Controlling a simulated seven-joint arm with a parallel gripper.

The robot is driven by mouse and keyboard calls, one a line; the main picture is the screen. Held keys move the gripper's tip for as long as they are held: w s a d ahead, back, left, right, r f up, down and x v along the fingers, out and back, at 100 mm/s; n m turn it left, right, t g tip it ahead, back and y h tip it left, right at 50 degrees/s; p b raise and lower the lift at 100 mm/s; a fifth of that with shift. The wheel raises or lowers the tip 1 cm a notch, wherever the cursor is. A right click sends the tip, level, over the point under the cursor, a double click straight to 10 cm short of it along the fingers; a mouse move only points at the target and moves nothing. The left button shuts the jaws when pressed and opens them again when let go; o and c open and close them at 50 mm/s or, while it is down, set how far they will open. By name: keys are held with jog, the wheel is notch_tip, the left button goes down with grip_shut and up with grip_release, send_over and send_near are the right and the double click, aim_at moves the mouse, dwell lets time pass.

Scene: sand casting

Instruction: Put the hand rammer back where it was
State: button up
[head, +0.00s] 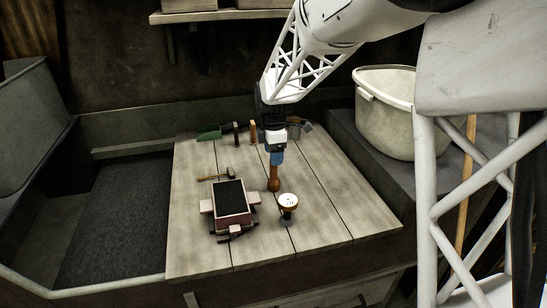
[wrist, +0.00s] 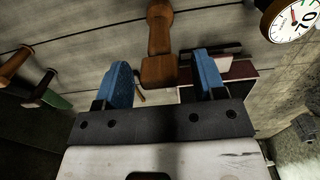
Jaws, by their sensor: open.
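The hand rammer (head: 273,182), a brown wooden tool, stands upright on the plank bench top in the head view, directly below my gripper (head: 277,160). In the wrist view the rammer (wrist: 159,45) shows between and just beyond the two blue fingers of my gripper (wrist: 164,80). The fingers are spread, with a visible gap on each side of the wood. I cannot tell how far its top reaches between them.
A moulding box with dark filling (head: 230,198) and a round dial (head: 288,201) stand close by. A green-bladed tool (head: 209,135) and several other tools line the back. A pale bucket (head: 385,115) stands right.

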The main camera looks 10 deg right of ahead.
notch_tip(320, 180, up, 10)
jog(key=shift+r, duration=0.1)
dwell(0.4)
jog(key=shift+s, duration=0.1)
dwell(0.4)
jog(key=shift+s+r, duration=0.1)
jog(key=shift+s, duration=0.1)
jog(key=s+m+t, duration=0.1)
jog(key=s+m, duration=0.8)
jog(key=s, duration=0.9)
jog(key=s+f+m+t, duration=0.1)
jog(key=s+m, duration=0.8)
jog(key=s, duration=0.9)
jog(key=shift+s+a+f+t, duration=0.15)
jog(key=shift+s+a+t, duration=0.1)
jog(key=shift+a+t, duration=0.1)
